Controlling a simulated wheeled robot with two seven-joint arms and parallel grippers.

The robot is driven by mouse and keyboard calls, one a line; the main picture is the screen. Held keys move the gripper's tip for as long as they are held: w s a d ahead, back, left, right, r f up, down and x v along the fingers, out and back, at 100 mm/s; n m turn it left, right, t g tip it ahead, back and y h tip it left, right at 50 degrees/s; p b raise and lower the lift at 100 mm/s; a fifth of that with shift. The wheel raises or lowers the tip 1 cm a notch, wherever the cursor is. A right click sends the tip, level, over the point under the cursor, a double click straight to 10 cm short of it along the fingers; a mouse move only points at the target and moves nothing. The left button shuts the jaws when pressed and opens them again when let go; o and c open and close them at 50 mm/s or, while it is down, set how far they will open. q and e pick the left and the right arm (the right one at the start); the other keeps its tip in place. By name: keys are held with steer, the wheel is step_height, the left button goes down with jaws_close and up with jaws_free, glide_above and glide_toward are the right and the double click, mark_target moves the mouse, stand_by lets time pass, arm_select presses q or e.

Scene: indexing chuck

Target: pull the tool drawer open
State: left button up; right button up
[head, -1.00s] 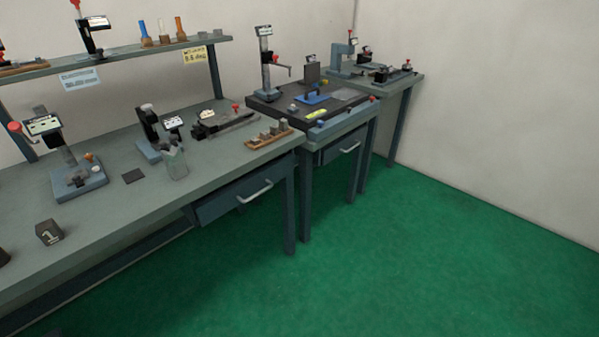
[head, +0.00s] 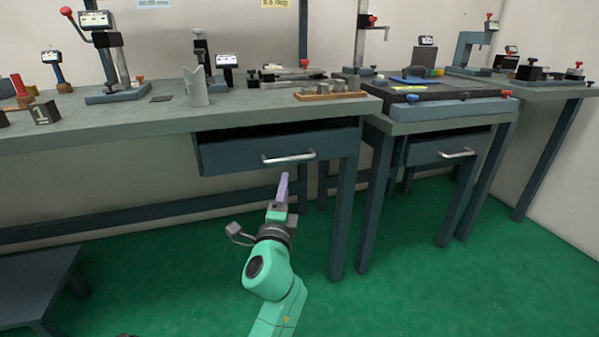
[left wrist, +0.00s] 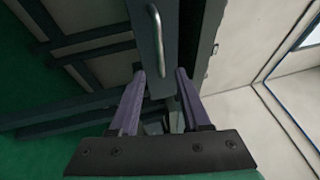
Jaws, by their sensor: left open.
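The drawer (head: 225,155) has a dark blue-grey front and hangs under the long workbench. Its pale bar handle (head: 288,158) runs level across the front. My left gripper (head: 283,180) is just below the handle in the head view, with its purple fingers pointing up toward the drawer. My right gripper is not in view.
The long workbench (head: 120,122) carries several devices and a wooden tray (head: 345,94). A second bench at the right has another drawer (head: 425,151) with a similar handle. A bench leg (head: 344,220) stands right of my arm. Green floor is clear in front.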

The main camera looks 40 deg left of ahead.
mark_target(290, 159)
arm_select(q)
steer(key=x, duration=1.2)
steer(key=shift+w, duration=0.15)
jaws_close()
stand_by(0.7)
